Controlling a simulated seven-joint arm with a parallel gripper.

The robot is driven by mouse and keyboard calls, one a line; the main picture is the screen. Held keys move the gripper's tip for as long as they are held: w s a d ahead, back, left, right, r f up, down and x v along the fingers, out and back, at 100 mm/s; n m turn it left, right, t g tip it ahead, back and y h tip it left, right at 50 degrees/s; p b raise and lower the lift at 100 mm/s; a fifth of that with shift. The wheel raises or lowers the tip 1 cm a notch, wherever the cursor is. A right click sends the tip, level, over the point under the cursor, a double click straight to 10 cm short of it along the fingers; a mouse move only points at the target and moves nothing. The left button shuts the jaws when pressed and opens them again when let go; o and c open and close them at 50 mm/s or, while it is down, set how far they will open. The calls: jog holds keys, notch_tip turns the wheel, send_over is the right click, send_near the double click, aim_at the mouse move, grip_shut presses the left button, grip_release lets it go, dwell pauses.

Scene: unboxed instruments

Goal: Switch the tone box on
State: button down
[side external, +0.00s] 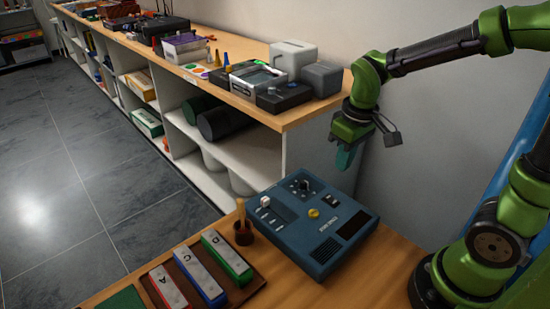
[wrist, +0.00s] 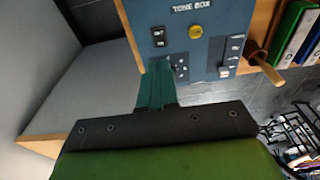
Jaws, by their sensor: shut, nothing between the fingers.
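The tone box (side external: 285,222) is a blue box on the wooden table in the side view. My gripper (side external: 345,160) is shut and empty, raised above the box's back right side. Its teal fingers (wrist: 158,70) cover part of the panel in the wrist view.
A long shelf unit (side external: 300,125) with several instruments runs behind. The table right of the box is clear.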

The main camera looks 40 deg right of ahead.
aim_at(327, 196)
jog(key=r, duration=0.3)
jog(key=shift+s+r, duration=0.25)
jog(key=shift+r, duration=0.1)
jog(key=shift+w, duration=0.75)
jog(key=f, duration=0.4)
jog(key=w+f, duration=0.1)
jog(key=f, duration=0.9)
jog(key=shift+w, duration=0.35)
